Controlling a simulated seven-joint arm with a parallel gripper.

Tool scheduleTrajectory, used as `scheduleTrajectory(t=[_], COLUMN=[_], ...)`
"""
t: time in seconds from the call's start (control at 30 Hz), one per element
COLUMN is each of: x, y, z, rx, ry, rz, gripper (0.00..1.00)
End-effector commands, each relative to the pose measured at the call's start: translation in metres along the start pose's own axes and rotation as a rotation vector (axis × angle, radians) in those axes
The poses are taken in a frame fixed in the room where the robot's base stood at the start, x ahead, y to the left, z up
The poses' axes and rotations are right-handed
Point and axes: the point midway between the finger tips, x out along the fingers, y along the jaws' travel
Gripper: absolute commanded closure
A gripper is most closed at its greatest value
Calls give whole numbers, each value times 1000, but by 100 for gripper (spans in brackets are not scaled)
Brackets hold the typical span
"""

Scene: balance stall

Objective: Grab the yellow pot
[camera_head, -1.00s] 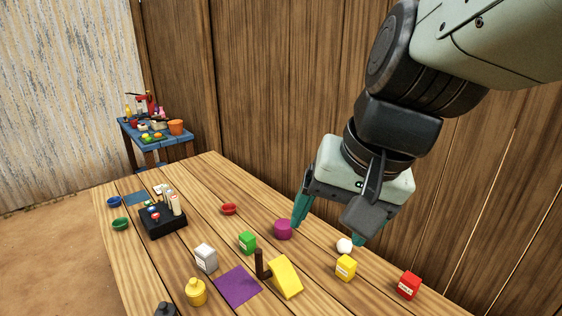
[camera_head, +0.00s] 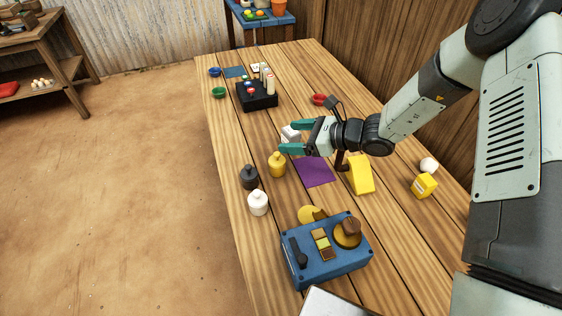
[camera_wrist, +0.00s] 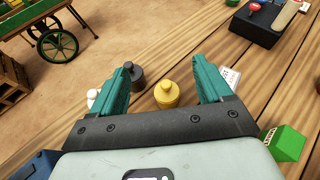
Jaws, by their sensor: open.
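The yellow pot (camera_head: 277,165), with a small knob on top, stands upright on the wooden table. In the wrist view the yellow pot (camera_wrist: 167,95) shows in the gap between the two teal fingers, with nothing gripped. My gripper (camera_head: 288,137) is open and points left across the table, just behind the pot in the head view. It also shows in the wrist view (camera_wrist: 166,66). The gripper's exact height above the table is hard to tell.
A dark pot (camera_head: 249,177) and a white pot (camera_head: 258,203) stand close to the yellow pot. A green box (camera_wrist: 287,143), purple mat (camera_head: 315,172), yellow wedge (camera_head: 361,175) and blue scale (camera_head: 327,265) are nearby.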

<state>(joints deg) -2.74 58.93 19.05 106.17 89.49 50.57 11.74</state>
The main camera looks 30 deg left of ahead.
Motion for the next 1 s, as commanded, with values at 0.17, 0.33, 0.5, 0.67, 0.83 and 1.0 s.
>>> scheduleTrajectory(t=[0.17, 0.33, 0.5, 0.67, 0.83, 1.0], x=[17, 27, 38, 42, 58, 84], y=[-1, 1, 4, 5, 5, 4], z=[-21, -45, -72, -84, -85, -84], rx=[102, 114, 111, 108, 106, 106], ry=[-28, -29, -28, -29, -29, -28], rz=[-34, -38, -37, -37, -34, -35], gripper=[22, 22, 22, 22, 22, 22])
